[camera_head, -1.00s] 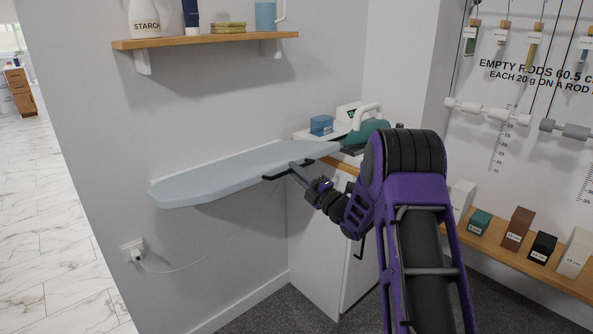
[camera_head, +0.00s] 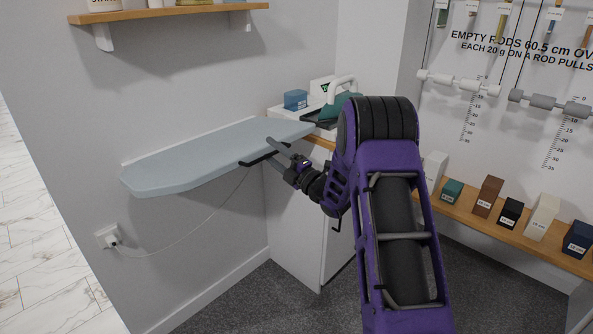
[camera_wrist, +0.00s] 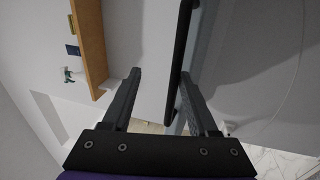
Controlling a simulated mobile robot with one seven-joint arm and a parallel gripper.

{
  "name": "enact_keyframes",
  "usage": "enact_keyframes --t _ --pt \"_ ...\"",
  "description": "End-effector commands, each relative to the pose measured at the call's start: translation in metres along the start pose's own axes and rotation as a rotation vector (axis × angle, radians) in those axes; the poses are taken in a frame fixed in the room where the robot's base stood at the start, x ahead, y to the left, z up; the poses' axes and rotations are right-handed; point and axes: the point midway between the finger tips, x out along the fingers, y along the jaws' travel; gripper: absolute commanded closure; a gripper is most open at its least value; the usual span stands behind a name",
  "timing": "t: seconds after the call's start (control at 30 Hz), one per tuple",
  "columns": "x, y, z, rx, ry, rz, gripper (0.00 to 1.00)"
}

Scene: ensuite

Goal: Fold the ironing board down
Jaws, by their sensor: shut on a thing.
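The ironing board (camera_head: 205,157) is a pale blue-grey panel standing out level from the wall. A slim black bar (camera_head: 259,161) runs along its front edge; in the wrist view the bar (camera_wrist: 181,50) passes between my fingers, close to the right one. My gripper (camera_head: 268,153) is at this front edge, and it also shows in the wrist view (camera_wrist: 160,90). It is shut on the black bar, though the fingers look well apart and the exact contact is hard to see. The board's underside and its supports are mostly hidden.
A white cabinet (camera_head: 297,235) stands right of the board, with an iron (camera_head: 342,100) and a blue box (camera_head: 295,100) on top. A shelf (camera_head: 170,13) is above. A cord runs to a wall socket (camera_head: 108,238). Blocks stand on a ledge (camera_head: 480,218) at right. Floor below the board looks clear.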

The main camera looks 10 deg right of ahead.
Motion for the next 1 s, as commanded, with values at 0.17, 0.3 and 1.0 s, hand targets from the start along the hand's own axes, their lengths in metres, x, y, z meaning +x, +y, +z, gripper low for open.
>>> enact_keyframes --t 0.17,0.3,1.0 --pt "-0.044 0.004 0.004 -0.003 -0.008 0.005 0.55" --pt "-0.078 0.003 0.002 -0.001 -0.004 0.004 0.55" --pt "-0.153 0.001 -0.003 0.001 0.006 0.006 0.55"
